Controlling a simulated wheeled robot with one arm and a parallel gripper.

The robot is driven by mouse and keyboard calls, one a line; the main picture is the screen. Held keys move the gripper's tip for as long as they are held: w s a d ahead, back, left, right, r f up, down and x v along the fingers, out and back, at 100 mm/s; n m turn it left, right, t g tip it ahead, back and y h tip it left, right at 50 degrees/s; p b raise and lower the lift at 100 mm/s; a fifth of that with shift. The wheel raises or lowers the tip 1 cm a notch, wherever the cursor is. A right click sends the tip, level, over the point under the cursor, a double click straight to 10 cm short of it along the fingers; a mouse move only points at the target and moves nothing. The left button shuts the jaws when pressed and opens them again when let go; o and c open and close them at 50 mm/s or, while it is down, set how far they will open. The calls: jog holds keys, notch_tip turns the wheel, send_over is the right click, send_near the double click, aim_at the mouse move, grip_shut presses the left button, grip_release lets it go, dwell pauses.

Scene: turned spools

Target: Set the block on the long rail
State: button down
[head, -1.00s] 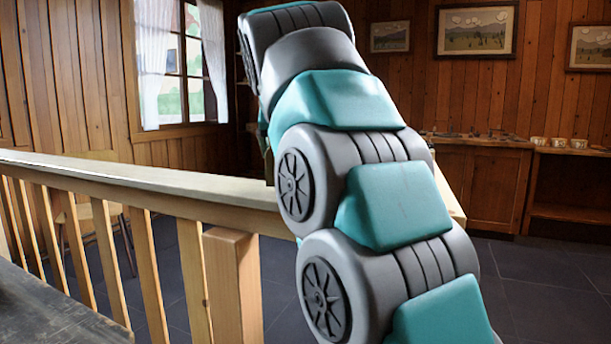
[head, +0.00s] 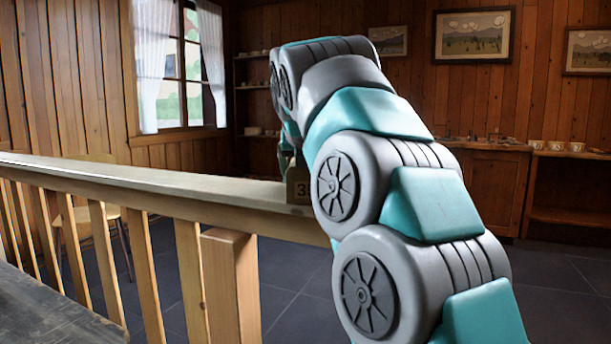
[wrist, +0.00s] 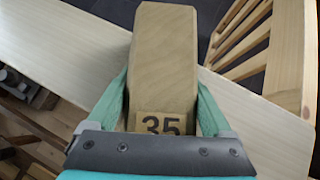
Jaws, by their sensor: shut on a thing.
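The block (wrist: 165,50) is plain tan wood with a dark "35" on its near end. In the wrist view it lies between the two teal fingers of my gripper (wrist: 161,95), which are shut on its sides. In the head view the block (head: 298,185) shows partly, at the top of the long rail (head: 150,180), with my arm covering its right side. My gripper (head: 289,158) is mostly hidden there by my arm. The pale rail top (wrist: 265,130) passes beneath the block in the wrist view. I cannot tell whether the block touches it.
Balusters and a thick post (head: 233,285) stand under the rail. A chair (head: 95,215) is behind it on the left. A dark tabletop (head: 50,310) is at the front left. Shelves and a cabinet (head: 480,185) line the back wall. The rail top left of the block is clear.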

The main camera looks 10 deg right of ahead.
grip_release()
jog(key=p+v, duration=0.1)
jog(key=v, duration=0.9)
jog(key=shift+s+r+p, duration=0.1)
jog(key=shift+r+p, duration=0.2)
jog(key=shift+p, duration=0.05)
jog(key=shift+v, duration=0.75)
jog(key=shift+s, duration=0.1)
